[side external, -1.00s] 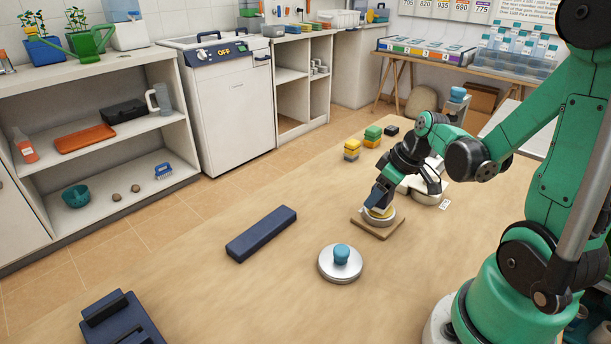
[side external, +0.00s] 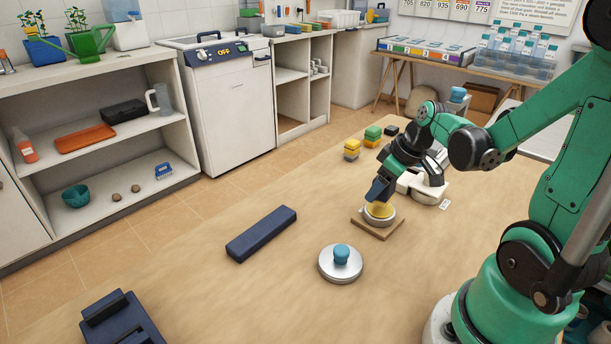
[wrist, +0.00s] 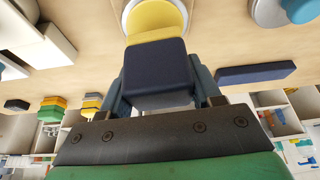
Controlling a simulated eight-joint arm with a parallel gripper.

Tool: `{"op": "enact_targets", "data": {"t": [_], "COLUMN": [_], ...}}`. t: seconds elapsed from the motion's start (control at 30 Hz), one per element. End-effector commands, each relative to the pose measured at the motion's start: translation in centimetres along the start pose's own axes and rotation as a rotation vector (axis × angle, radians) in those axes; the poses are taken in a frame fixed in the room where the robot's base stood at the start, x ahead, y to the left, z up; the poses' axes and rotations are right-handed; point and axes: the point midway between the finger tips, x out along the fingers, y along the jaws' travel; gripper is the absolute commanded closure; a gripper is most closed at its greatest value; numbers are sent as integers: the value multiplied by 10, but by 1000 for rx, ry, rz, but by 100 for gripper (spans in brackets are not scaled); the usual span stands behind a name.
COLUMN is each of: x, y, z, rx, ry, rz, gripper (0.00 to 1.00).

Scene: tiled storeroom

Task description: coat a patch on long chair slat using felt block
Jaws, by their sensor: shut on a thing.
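My gripper (wrist: 158,92) is shut on the felt block (wrist: 158,68), a navy block with a yellow face layer. In the side view the block (side external: 378,190) is over a round, pale-rimmed tin (side external: 382,222) with yellow contents, standing on a wooden board (side external: 377,232). I cannot tell whether the block touches the contents. The tin also shows in the wrist view (wrist: 185,8). The long chair slat (side external: 262,233), a navy bar, lies flat on the table left of the tin; it also shows in the wrist view (wrist: 255,73). My gripper is apart from it.
A round metal lid with a blue knob (side external: 341,262) lies between slat and board. A navy stand (side external: 122,320) is at the near left. Stacked coloured blocks (side external: 372,135) and a white device (side external: 425,188) stand behind the tin. The table (side external: 200,290) around the slat is clear.

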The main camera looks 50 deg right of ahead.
Motion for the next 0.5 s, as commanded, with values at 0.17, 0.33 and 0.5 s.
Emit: {"op": "enact_targets", "data": {"t": [0.17,0.33,0.5], "x": [-15,-29,-42], "y": [0,0,0], "z": [-6,-12,-17], "rx": [0,0,0], "ry": [0,0,0], "rz": [0,0,0], "gripper": [85,85,85]}}
